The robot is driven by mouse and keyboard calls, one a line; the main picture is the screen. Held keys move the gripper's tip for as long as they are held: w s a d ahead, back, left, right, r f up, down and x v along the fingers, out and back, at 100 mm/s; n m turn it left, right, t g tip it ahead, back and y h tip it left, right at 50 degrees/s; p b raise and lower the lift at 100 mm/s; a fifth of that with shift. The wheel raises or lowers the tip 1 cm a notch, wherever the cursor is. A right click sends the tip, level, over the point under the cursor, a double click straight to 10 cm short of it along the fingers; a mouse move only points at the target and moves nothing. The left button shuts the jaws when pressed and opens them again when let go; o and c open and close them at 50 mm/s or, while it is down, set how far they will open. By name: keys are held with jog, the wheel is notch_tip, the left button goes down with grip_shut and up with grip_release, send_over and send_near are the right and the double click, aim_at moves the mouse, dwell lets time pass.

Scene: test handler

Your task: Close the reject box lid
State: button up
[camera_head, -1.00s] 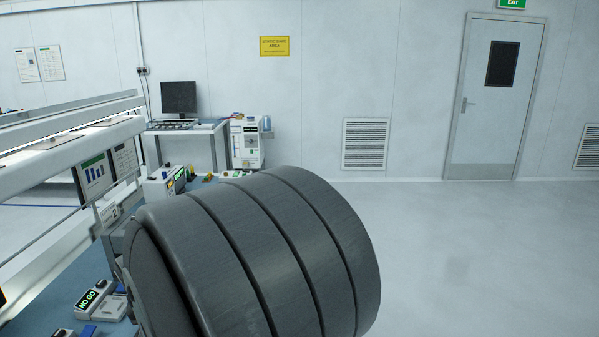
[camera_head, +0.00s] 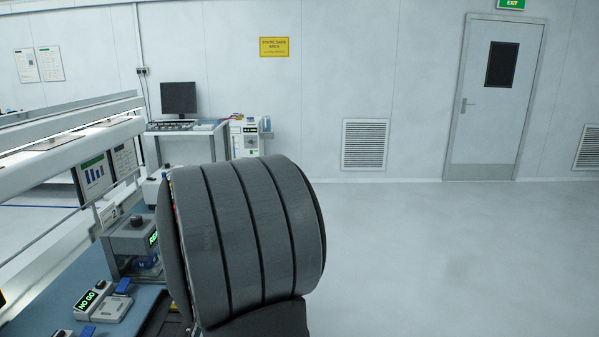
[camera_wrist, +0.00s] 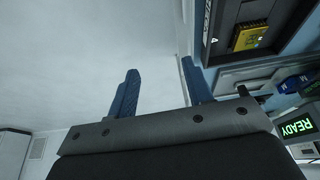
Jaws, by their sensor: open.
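My gripper (camera_wrist: 160,67) shows in the wrist view as two blue fingers set wide apart with nothing between them. No lid can be made out for sure. In the head view my own dark grey arm covers the middle of the bench, and the gripper is hidden.
A unit with a green READY display (camera_wrist: 297,127) sits right of the gripper. On the blue bench (camera_head: 40,318) stand a NO GO display (camera_head: 92,298) and a grey test unit (camera_head: 133,237). The floor (camera_head: 450,260) at right is clear.

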grip_shut()
jog(key=s+a+r+n+g+y, duration=0.1)
jog(key=s+a+r+n, duration=0.4)
jog(key=s+a, duration=0.3)
jog(key=s+a+r+n+g+y, duration=0.1)
jog(key=s+a+r+n, duration=0.4)
jog(key=a, duration=0.5)
jog(key=s+a+r+n+g, duration=0.1)
jog(key=s+a+r+n, duration=0.15)
jog(key=s, duration=0.45)
jog(key=s+a+r+n+y, duration=0.1)
jog(key=s+a+r+n, duration=0.1)
jog(key=s+r+n, duration=0.3)
jog(key=s+a+r+g, duration=0.1)
jog(key=s+a+r, duration=0.15)
jog(key=s, duration=0.55)
notch_tip(320, 180, down, 10)
jog(key=d, duration=0.1)
jog(key=shift+f, duration=0.15)
